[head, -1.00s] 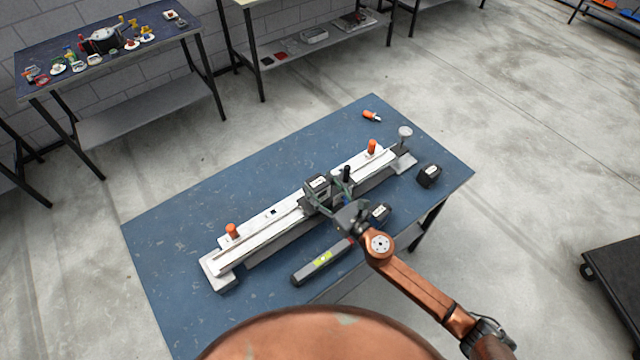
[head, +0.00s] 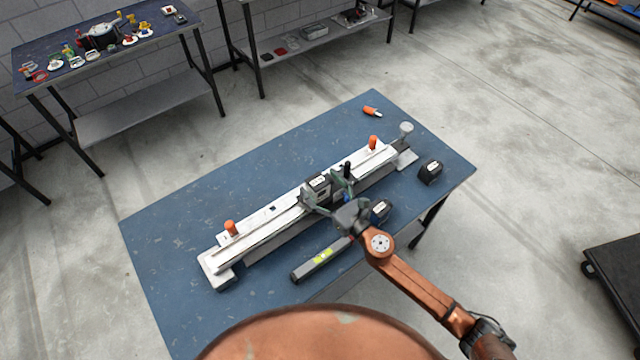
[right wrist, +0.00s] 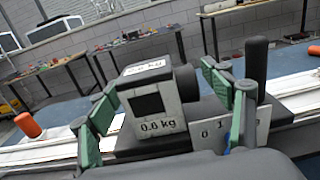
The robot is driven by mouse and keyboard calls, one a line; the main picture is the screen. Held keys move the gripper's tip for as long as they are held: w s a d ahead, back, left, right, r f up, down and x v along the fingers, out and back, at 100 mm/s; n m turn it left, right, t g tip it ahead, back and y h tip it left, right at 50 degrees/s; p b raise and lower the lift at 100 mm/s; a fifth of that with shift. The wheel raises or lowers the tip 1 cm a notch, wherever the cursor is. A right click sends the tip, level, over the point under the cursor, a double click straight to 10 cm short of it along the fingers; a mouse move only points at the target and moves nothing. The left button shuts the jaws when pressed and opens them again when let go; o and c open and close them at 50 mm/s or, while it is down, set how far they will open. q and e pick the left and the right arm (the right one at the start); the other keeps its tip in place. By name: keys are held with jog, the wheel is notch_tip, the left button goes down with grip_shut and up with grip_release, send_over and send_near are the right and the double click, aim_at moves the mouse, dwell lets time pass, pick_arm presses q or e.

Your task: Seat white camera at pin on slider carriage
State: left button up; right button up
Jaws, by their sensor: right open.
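A pale grey-white camera (right wrist: 155,102), marked 0.6 kg, stands upright on the dark plate of the slider carriage (right wrist: 150,143). In the head view the camera (head: 317,186) is near the middle of the long white rail. My right gripper (right wrist: 165,105) is open, with one green finger on each side of the camera. A gap shows between the camera and the right finger. The right gripper (head: 329,201) also shows in the head view, reaching in from the front. The pin is hidden, so I cannot tell how the camera sits on it. My left gripper is out of view.
A black post (right wrist: 256,62) and a small plate numbered 0 and 1 (right wrist: 218,132) are right of the camera. Two dark blocks (head: 430,172) (head: 381,211), a level (head: 322,260) and an orange-handled tool (head: 372,111) lie on the blue table (head: 180,225). The table's left part is clear.

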jog(key=shift+f, duration=0.2)
jog(key=shift+s+d, duration=0.35)
jog(key=shift+s, duration=0.1)
jog(key=v, duration=1.1)
jog(key=shift+r, duration=0.15)
